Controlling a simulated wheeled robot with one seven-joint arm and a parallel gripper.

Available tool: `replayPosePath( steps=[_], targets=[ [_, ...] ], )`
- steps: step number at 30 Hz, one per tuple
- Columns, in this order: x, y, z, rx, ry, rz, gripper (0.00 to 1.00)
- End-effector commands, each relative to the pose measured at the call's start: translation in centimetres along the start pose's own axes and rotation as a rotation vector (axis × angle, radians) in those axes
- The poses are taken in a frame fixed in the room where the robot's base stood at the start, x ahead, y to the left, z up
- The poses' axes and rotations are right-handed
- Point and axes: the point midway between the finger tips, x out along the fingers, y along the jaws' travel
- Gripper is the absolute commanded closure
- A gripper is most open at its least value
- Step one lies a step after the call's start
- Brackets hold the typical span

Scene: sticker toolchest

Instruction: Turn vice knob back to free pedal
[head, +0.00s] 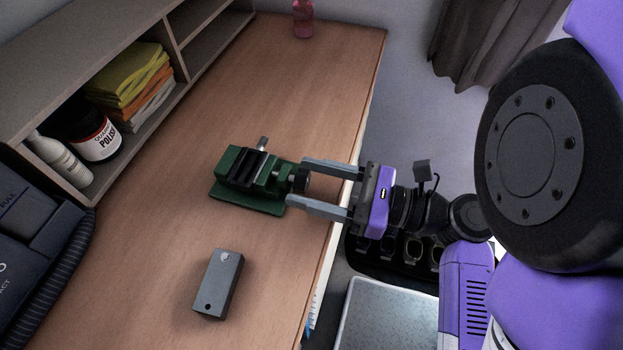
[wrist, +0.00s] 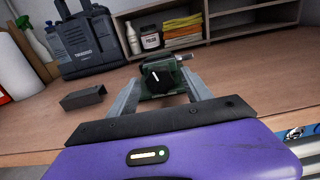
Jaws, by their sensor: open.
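The green vice (head: 250,178) stands on the wooden workbench in the head view, with dark jaws and a metal pin on top. Its black round knob (head: 299,179) faces my gripper, and in the wrist view the knob (wrist: 157,75) shows a white mark. My gripper (head: 304,185) is open, with one finger on each side of the knob. I cannot tell whether the fingers touch it. A grey metal box-shaped piece (head: 218,283) lies apart on the bench; it also shows in the wrist view (wrist: 83,98). I cannot tell whether it is the pedal.
A shelf (head: 187,88) with folded cloths (head: 127,78), a polish jar (head: 97,138) and a white bottle (head: 60,160) lines the bench's back. A dark tool case (wrist: 88,40) stands beside it. A pink bottle (head: 303,18) stands at the far end. Bench between is clear.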

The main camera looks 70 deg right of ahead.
Motion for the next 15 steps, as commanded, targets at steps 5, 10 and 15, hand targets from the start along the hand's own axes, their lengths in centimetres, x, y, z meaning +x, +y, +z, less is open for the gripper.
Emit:
replayPosePath(
  steps=[5, 10, 15],
  targets=[
    [-0.01, 0.0, 0.0, 0.0, 0.0, 0.0, 0.52],
    [-0.02, 0.0, 0.01, 0.0, 0.0, 0.0, 0.85],
    [-0.02, 0.0, 0.01, -0.001, 0.0, 0.0, 1.0]
  ],
)
